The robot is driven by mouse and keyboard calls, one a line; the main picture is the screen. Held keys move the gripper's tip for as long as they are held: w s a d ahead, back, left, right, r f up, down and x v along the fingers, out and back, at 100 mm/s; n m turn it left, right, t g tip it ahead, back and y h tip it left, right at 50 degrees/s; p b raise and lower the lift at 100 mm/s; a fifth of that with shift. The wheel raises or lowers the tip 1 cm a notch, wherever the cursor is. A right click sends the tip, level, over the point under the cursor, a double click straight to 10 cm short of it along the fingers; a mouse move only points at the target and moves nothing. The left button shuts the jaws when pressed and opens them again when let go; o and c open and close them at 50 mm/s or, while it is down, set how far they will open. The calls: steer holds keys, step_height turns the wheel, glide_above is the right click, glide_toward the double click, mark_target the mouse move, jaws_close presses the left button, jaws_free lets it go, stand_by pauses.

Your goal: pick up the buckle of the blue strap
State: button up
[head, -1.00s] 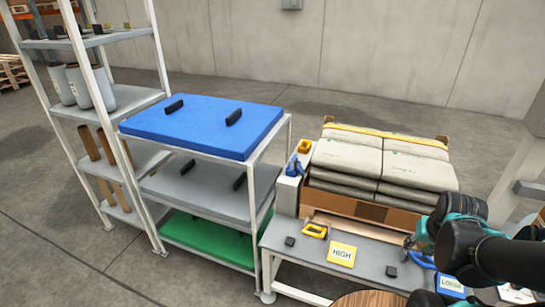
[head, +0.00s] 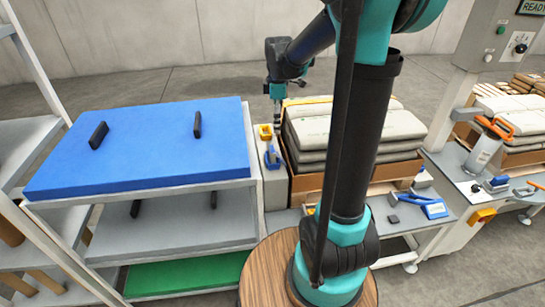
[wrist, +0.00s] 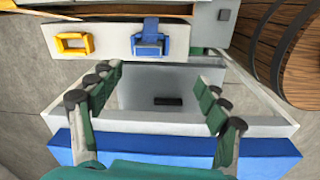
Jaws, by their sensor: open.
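The blue buckle (head: 271,158) rests on a pale grey block at the left end of the pallet, beside a yellow buckle (head: 265,132). In the wrist view the blue buckle (wrist: 151,39) sits upper centre, with the yellow buckle (wrist: 74,45) to its left. My gripper (head: 278,117) hangs above the block, near the left edge of the stacked sacks. In the wrist view its two green fingers (wrist: 157,80) are spread wide with nothing between them. The blue buckle lies beyond the fingertips, apart from them. Little of the blue strap can be made out.
A cart with a blue top board (head: 140,150) and black handles stands to the left. Grey sacks (head: 400,126) fill the boxed pallet right of the block. A bench with a blue tool (head: 432,208) and a control post (head: 492,60) are further right.

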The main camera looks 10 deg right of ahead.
steer(key=w+a+n, duration=0.2)
steer(key=w, duration=0.1)
glide_toward(272, 149)
step_height(272, 149, down, 6)
steer(key=shift+r, duration=0.15)
steer(key=shift+w+f, duration=0.15)
steer(key=shift+f, duration=1.15)
steer(key=shift+w+f, duration=0.15)
steer(key=shift+f, duration=1.2)
steer(key=c, duration=1.3)
